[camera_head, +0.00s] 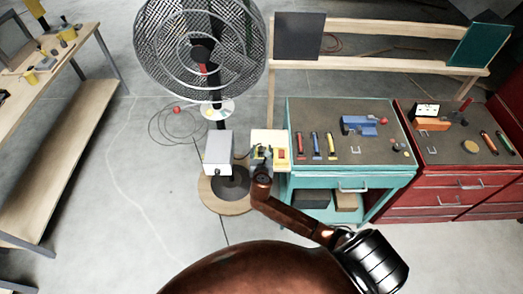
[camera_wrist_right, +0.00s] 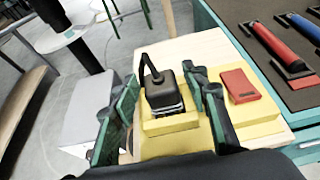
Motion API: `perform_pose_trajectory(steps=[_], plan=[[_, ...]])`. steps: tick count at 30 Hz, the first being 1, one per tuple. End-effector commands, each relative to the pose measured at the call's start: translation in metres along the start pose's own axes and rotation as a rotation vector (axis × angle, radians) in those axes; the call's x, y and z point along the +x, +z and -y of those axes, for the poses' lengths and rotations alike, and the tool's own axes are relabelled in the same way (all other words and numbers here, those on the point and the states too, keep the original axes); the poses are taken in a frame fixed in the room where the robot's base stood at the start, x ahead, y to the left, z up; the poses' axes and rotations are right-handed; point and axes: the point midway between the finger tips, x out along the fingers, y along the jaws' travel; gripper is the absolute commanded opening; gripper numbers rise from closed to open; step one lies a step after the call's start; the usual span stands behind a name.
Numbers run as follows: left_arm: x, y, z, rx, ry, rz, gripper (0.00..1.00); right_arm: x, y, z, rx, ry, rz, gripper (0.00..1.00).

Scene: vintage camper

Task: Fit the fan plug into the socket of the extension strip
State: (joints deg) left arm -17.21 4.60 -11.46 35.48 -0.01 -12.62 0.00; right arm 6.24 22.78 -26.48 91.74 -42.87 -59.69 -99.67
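The black fan plug (camera_wrist_right: 165,93) stands upright on the raised socket block (camera_wrist_right: 170,124) of the yellow extension strip (camera_wrist_right: 255,115), its cord rising from the top. A pale band shows at the plug's base; I cannot tell how deep it sits. My right gripper (camera_wrist_right: 163,102) is open, its green fingers on both sides of the plug, with a gap on the left side. In the head view my right gripper (camera_head: 263,160) is over the strip (camera_head: 281,154), largely hiding the plug. The fan (camera_head: 203,52) stands behind to the left. My left gripper is out of view.
A red switch (camera_wrist_right: 238,86) sits on the strip beside the right finger. A grey box (camera_head: 218,153) stands close on the left. A teal tool cabinet (camera_head: 352,178) and a red one (camera_head: 452,188) are on the right. Open floor lies left.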

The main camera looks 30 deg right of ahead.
Motion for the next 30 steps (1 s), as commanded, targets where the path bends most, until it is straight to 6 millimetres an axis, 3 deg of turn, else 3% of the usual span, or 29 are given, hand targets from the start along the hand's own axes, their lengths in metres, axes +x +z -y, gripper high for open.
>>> perform_pose_trajectory(steps=[11, 24, 30], plan=[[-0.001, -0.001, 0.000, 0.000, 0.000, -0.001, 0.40, -0.007, 0.002, 0.000, 0.001, 0.002, 0.000, 0.42], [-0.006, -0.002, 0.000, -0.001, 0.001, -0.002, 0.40, -0.092, 0.002, 0.000, 0.002, 0.001, -0.001, 0.42], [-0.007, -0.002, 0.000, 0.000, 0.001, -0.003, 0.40, -0.116, 0.002, 0.000, 0.002, 0.000, -0.001, 0.42]])
